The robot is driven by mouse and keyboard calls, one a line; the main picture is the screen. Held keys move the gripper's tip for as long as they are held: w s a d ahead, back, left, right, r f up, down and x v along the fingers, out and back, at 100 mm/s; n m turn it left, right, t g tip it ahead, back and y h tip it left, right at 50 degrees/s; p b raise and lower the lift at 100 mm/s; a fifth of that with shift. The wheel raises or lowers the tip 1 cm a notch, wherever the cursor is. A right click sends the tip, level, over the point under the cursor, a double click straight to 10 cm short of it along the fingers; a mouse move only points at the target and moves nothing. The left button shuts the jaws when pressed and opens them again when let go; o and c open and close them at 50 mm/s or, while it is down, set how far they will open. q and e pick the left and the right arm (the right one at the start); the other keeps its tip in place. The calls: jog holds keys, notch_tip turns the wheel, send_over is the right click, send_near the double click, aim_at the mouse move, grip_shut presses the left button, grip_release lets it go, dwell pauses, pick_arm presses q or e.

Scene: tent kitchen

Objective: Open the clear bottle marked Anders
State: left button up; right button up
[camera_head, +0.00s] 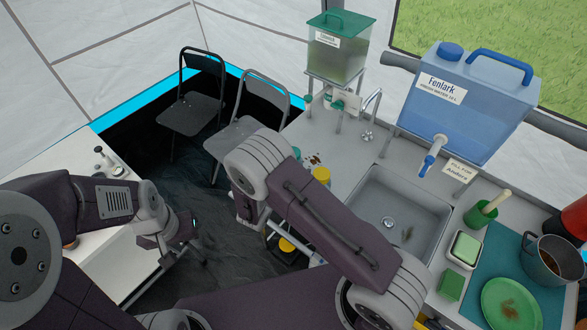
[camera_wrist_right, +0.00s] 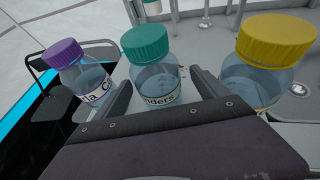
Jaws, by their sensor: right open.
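In the right wrist view a clear bottle with a green cap (camera_wrist_right: 147,42) stands upright; the visible part of its label (camera_wrist_right: 162,98) reads "nders". My right gripper (camera_wrist_right: 162,96) is open, with one finger on each side of this bottle; I cannot tell if they touch it. In the head view my right arm mostly hides the bottles, and a bit of green cap (camera_head: 294,154) shows beside a yellow cap (camera_head: 321,174). My left gripper (camera_head: 180,250) is at the left, away from the bottles; its jaws are too small and dark to read.
A purple-capped bottle (camera_wrist_right: 75,72) and a yellow-capped bottle (camera_wrist_right: 262,80) stand close on either side. The sink (camera_head: 402,205), blue Fenlark water tank (camera_head: 462,110) and green-lidded dispenser (camera_head: 338,55) are on the counter. Two folding chairs (camera_head: 190,110) stand behind.

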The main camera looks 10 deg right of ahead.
jog(key=p+x, duration=0.1)
jog(key=x, duration=0.3)
jog(key=shift+w+d+f, duration=0.1)
jog(key=shift+w+f, duration=0.1)
jog(key=shift+w, duration=0.05)
jog(key=shift+w+d+f, duration=0.1)
jog(key=shift+w+f, duration=0.1)
jog(key=shift+w, duration=0.05)
jog(key=shift+s+r, duration=0.1)
jog(key=shift+s, duration=0.05)
jog(key=c, duration=1.6)
